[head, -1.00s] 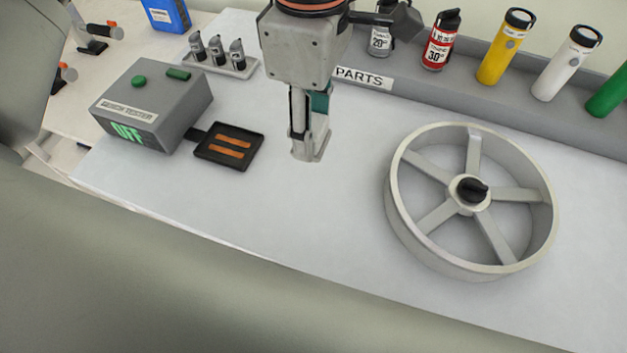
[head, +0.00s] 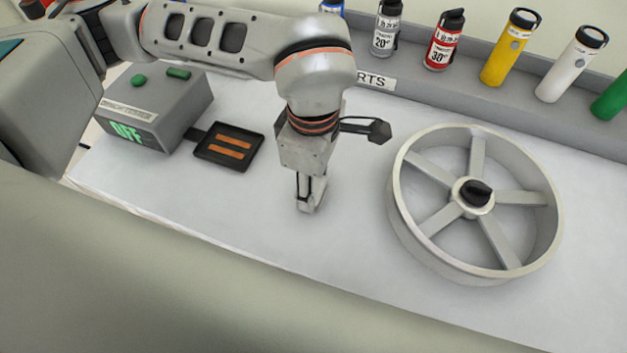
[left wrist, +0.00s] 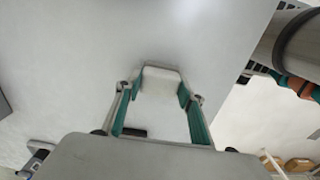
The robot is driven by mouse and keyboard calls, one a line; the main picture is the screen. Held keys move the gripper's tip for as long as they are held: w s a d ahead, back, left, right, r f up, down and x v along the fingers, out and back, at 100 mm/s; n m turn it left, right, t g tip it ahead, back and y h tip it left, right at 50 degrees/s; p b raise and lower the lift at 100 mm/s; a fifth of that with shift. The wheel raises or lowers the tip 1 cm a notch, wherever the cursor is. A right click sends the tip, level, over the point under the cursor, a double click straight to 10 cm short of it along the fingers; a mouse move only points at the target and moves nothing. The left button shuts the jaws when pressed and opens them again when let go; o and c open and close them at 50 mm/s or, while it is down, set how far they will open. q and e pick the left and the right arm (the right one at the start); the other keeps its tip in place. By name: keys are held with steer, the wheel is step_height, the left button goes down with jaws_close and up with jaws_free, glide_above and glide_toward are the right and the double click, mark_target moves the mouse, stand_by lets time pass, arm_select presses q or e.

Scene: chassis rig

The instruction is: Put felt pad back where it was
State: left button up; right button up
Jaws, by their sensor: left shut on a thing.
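My left gripper (head: 310,206) points down low over the white tabletop, between the black tray and the spoked wheel. Its fingertips show in the left wrist view (left wrist: 161,88), closed on a small pale grey-white pad (left wrist: 161,77), which looks like the felt pad. In the head view the pad is hard to tell from the fingertips, and I cannot tell whether it touches the table. My right gripper is in neither view.
A grey tester box (head: 152,108) reading OFF connects to a black tray (head: 205,154) with two copper strips. A large grey spoked wheel (head: 408,221) lies to the right. Canisters and flashlights stand on the grey back ledge (head: 440,92). The front middle of the table is clear.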

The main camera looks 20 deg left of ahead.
arm_select(q)
steer(key=shift+f, duration=0.15)
steer(key=o, duration=1)
step_height(320, 180, up, 12)
steer(key=shift+r+p, duration=0.2)
steer(key=shift+p, duration=0.1)
steer(key=shift+s+f, duration=0.1)
steer(key=shift+s, duration=0.05)
